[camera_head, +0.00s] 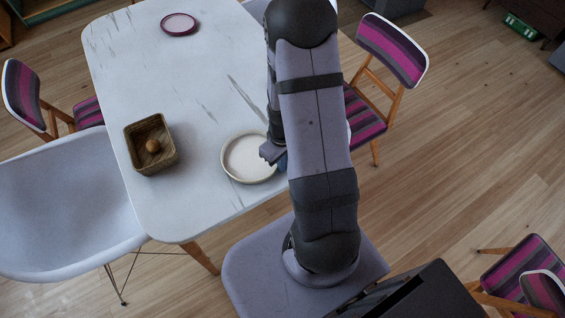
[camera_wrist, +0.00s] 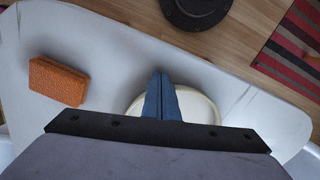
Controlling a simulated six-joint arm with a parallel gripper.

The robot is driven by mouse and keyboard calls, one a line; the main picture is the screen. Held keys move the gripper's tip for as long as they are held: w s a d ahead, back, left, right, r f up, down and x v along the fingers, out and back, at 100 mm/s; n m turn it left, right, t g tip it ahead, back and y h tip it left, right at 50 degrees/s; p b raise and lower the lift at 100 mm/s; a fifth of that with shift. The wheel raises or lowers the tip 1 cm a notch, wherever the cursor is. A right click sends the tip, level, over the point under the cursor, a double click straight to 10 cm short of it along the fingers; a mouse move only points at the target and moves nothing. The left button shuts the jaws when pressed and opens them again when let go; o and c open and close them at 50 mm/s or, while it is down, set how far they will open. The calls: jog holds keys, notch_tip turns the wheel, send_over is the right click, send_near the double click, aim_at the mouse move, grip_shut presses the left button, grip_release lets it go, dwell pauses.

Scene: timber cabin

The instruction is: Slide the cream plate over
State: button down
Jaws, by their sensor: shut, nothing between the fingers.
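The cream plate (camera_head: 240,159) lies flat on the white table near its front edge, with a pale inside and a raised rim. My gripper (camera_head: 281,162) is at the plate's right side, low by the rim; my arm hides part of this area. In the wrist view the blue fingers (camera_wrist: 161,78) are together and empty, in front of the plate (camera_wrist: 206,107), covering its middle. I cannot tell whether the fingers touch the rim.
A square woven basket (camera_head: 133,133) holding a brown ball (camera_head: 153,145) stands left of the plate. A maroon-rimmed dish (camera_head: 179,24) sits at the far end of the white table (camera_head: 190,90). An orange block (camera_wrist: 57,80) shows in the wrist view. Chairs surround the table.

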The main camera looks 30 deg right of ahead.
jog(key=w+a, duration=0.1)
jog(key=w, duration=0.4)
jog(key=w+a+b, duration=0.1)
jog(key=w+a, duration=0.1)
jog(key=w, duration=0.4)
jog(key=w+a+b, duration=0.1)
jog(key=w, duration=0.5)
jog(key=shift+w+a+f, duration=0.15)
jog(key=shift+w+a, duration=0.05)
jog(key=shift+w, duration=0.05)
jog(key=shift+w+a, duration=0.1)
jog(key=shift+w, duration=0.2)
jog(key=shift+s, duration=0.2)
